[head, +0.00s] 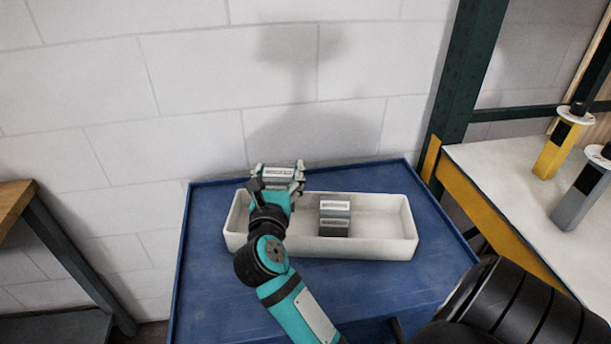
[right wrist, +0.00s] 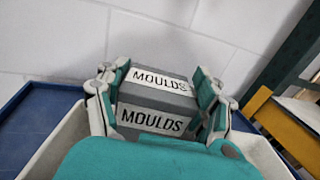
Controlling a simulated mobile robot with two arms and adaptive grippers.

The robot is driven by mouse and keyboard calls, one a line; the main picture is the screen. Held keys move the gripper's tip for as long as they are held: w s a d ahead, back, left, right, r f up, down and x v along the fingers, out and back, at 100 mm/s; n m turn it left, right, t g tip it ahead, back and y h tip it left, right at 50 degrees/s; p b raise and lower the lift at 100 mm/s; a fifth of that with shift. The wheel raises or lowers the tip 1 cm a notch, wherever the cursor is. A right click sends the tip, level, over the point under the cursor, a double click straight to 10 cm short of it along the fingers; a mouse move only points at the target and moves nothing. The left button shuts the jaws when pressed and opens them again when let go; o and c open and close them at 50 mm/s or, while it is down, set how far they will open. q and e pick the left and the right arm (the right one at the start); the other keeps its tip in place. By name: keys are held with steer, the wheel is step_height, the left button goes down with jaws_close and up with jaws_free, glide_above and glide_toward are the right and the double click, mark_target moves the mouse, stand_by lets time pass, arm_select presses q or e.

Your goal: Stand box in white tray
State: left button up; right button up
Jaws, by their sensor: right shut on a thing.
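The white tray (head: 380,250) is a long, shallow tray on a blue-topped surface in the head view. My right gripper (head: 278,170) is shut on a grey box (head: 277,182) over the tray's left end. In the right wrist view the held box (right wrist: 155,98) sits between both fingers, with white "MOULDS" labels on two faces. The tray's rim (right wrist: 262,152) shows beside it. Whether the box's underside touches the tray is hidden. A second grey box (head: 335,229) with white labels stands in the middle of the tray. My left gripper is not in view.
The blue surface (head: 220,295) is clear around the tray, with a raised rim and a block wall (head: 190,80) behind. A white-topped yellow bench (head: 490,170) with yellow and grey upright items stands at right, by a dark green post (head: 465,75). The tray's right part is empty.

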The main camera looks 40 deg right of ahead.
step_height(320, 180, down, 8)
steer(key=shift+f+b, duration=0.25)
steer(key=shift+b, duration=0.25)
steer(key=shift+f, duration=0.2)
steer(key=o, duration=1.5)
steer(key=shift+r, duration=0.2)
